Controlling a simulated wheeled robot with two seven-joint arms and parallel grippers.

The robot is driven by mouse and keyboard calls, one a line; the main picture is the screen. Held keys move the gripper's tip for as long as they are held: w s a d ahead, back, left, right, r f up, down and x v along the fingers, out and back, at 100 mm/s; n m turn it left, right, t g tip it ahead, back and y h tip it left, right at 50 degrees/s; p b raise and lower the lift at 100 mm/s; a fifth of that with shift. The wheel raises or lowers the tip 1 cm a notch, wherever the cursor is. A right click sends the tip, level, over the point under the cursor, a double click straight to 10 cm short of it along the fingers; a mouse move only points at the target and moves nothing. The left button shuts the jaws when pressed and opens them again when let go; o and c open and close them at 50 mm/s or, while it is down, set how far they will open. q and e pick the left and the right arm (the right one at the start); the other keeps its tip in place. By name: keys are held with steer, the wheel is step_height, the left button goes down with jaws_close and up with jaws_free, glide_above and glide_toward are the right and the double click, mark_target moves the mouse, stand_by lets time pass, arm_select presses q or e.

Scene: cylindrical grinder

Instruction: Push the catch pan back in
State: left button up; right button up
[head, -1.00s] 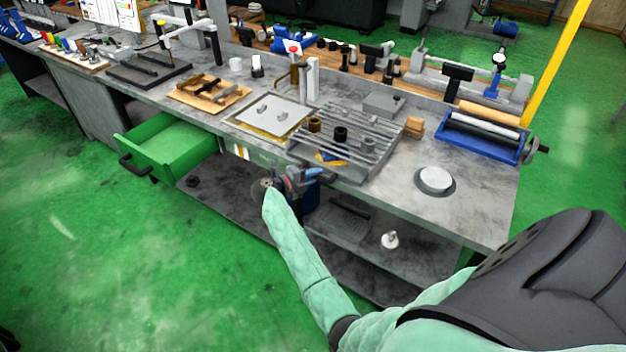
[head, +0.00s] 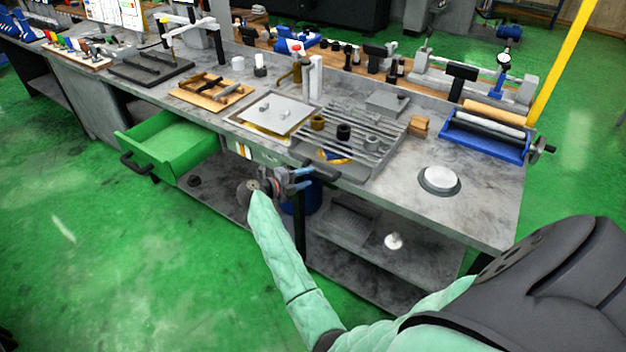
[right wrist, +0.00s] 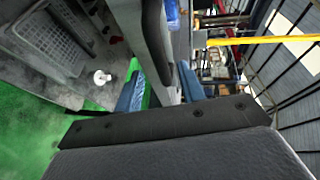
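A dark handle bar (head: 322,172) sticks out at the bench's front edge, below the slotted grate (head: 372,140). It looks like the catch pan's handle; the pan body is mostly hidden under the grate. My right gripper (head: 298,178) is at this handle's left end, in front of the bench. In the right wrist view a dark bar (right wrist: 158,45) runs between my blue fingers (right wrist: 160,88), with a green gap beside one finger, so they look open around it. Contact is unclear. My left gripper is out of view.
A green drawer (head: 172,150) stands pulled out at the left, with a black handle. A lower shelf (head: 375,255) under the bench holds a white knob-like part (head: 393,241). A blue bin (head: 302,197) stands behind my gripper. The floor in front is clear.

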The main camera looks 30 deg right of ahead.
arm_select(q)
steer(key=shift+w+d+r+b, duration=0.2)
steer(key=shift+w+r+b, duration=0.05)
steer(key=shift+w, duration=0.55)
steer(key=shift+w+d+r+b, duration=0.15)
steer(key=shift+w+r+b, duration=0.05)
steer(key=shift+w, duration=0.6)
arm_select(e)
steer(key=shift+a+r, duration=0.15)
steer(key=shift+a, duration=0.55)
steer(key=shift+a+r, duration=0.1)
steer(key=shift+a, duration=0.6)
